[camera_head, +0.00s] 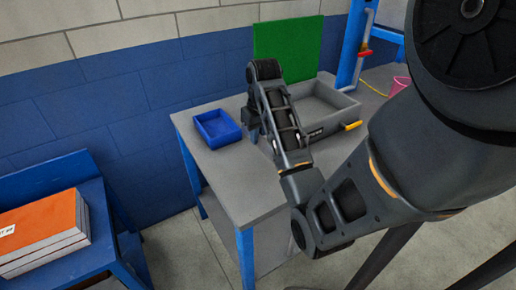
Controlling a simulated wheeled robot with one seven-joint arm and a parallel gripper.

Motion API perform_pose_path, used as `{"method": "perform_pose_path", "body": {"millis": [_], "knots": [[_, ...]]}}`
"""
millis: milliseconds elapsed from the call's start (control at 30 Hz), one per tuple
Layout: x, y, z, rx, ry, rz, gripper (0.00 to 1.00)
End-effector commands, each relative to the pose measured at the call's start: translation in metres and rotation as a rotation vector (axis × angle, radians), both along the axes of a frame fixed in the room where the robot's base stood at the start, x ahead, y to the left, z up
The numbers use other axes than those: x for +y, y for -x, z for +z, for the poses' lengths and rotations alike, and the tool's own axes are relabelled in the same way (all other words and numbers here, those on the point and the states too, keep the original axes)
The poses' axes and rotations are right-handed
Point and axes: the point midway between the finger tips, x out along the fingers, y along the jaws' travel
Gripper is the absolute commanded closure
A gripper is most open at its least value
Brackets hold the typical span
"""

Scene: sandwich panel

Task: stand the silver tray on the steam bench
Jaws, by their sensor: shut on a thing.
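A grey, open, shallow tray (338,122), which I take to be the silver tray, is at the right of the grey-topped bench (243,196). It has a yellow handle on its near right side. My gripper (255,134) points down over the bench, at the tray's left end and right of a small blue bin. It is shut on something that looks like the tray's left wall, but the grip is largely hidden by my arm. I cannot tell whether the tray touches the bench top.
The blue bin (217,128) stands at the bench's left rear. A green panel (288,48) rises behind. A blue post (352,45) with a red-valved pipe is at the back right. Orange-topped boards (40,228) lie on a blue rack at the left. The bench's front left is clear.

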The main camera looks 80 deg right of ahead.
Motion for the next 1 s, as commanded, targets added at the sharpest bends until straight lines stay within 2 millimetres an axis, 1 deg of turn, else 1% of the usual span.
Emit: {"method": "perform_pose_path", "body": {"millis": [33,100,167,300,433,500,633,800,900,1000], "knots": [[0.01,-0.007,-0.011,0.0,-0.001,0.004,1.0],[0.022,-0.015,-0.02,0.0,0.0,0.004,1.0],[0.033,-0.022,-0.022,0.002,-0.002,0.005,1.0],[0.055,-0.039,-0.039,0.001,-0.002,0.004,1.0],[0.07,-0.05,-0.05,0.001,-0.001,0.002,1.0],[0.074,-0.054,-0.054,-0.001,0.001,0.001,1.0],[0.078,-0.056,-0.061,0.001,-0.001,0.0,1.0],[0.078,-0.055,-0.084,0.002,-0.002,-0.002,1.0],[0.078,-0.055,-0.094,0.001,-0.001,-0.001,1.0],[0.078,-0.056,-0.098,-0.001,0.001,0.0,1.0]]}}
